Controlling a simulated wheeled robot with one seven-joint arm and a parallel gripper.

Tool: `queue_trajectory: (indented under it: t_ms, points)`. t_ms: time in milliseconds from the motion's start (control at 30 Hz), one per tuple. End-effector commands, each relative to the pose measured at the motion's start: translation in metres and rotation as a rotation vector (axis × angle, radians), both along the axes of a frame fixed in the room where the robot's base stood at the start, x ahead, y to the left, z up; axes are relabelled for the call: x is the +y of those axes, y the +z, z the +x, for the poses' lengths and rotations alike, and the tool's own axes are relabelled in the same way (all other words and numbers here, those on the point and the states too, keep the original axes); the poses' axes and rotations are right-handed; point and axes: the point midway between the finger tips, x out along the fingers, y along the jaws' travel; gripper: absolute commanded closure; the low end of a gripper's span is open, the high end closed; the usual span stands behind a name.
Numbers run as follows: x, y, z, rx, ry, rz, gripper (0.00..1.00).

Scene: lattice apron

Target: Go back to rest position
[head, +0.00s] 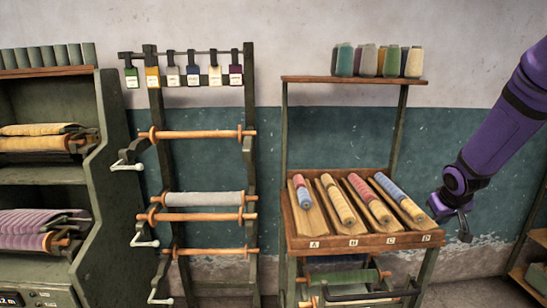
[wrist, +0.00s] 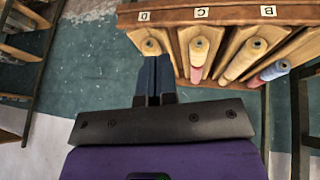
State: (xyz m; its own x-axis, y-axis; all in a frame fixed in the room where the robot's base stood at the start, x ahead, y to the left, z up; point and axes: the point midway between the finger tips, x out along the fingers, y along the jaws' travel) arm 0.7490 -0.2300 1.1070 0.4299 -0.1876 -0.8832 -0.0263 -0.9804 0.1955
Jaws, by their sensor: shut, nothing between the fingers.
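My gripper (head: 464,228) hangs at the end of my purple arm on the right in the head view, just right of the wooden rack (head: 352,242). Its dark fingers (wrist: 154,80) are together and empty in the wrist view. There they overlap the picture of the slot marked D, with a spool end (wrist: 151,46) just beyond the tips. I cannot tell how large the gap to the rack is.
The rack's slots A to D hold striped spools (head: 338,200). Above is a shelf with thread cones (head: 366,62). A roller frame (head: 204,198) and a green cabinet (head: 112,150) stand left. Another wooden shelf (head: 528,282) is at lower right.

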Motion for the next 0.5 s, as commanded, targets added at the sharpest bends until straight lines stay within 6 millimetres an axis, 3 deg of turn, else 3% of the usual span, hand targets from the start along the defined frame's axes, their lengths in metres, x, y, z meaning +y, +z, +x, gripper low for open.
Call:
queue_trajectory:
  t_ms: [33, 200, 500]
  points:
    - [0.007, 0.020, -0.008, -0.009, -0.005, -0.006, 1.00]
    - [0.030, 0.070, -0.038, -0.013, -0.025, -0.012, 1.00]
    - [0.071, 0.141, -0.106, -0.022, -0.048, 0.010, 1.00]
